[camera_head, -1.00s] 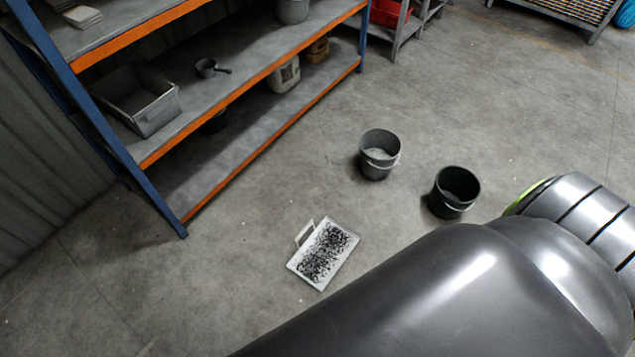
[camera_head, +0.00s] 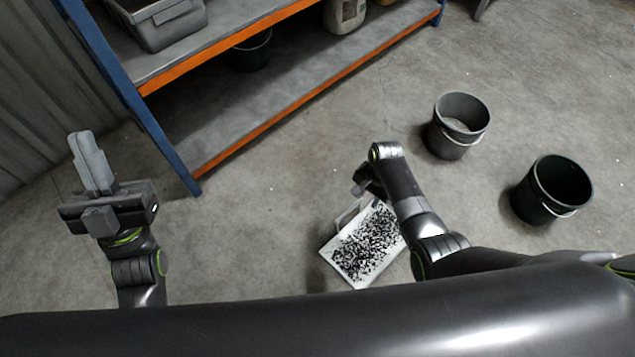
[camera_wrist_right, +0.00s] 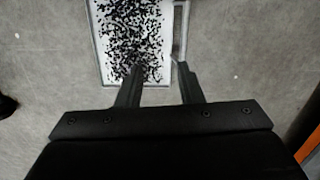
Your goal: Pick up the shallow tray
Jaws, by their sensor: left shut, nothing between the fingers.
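The shallow tray (camera_head: 331,257) is white, holds many small black bits and lies on the concrete floor. Its pale handle (camera_head: 346,214) sticks out on the far left side. My right gripper (camera_head: 362,186) is over the handle end of the tray, and my right arm covers part of the tray's right side. In the right wrist view my right gripper (camera_wrist_right: 160,67) is open, with its two fingers apart above the tray's edge (camera_wrist_right: 97,50) near the handle (camera_wrist_right: 181,28). I cannot tell whether it touches. My left gripper (camera_head: 84,150) is shut and empty, raised at the left.
Two dark buckets, one grey (camera_head: 447,140) and one blackish (camera_head: 538,205), stand on the floor to the right. A shelf with orange beams (camera_head: 255,130) and blue posts stands behind, with a grey bin (camera_head: 170,28) on it. The floor left of the tray is clear.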

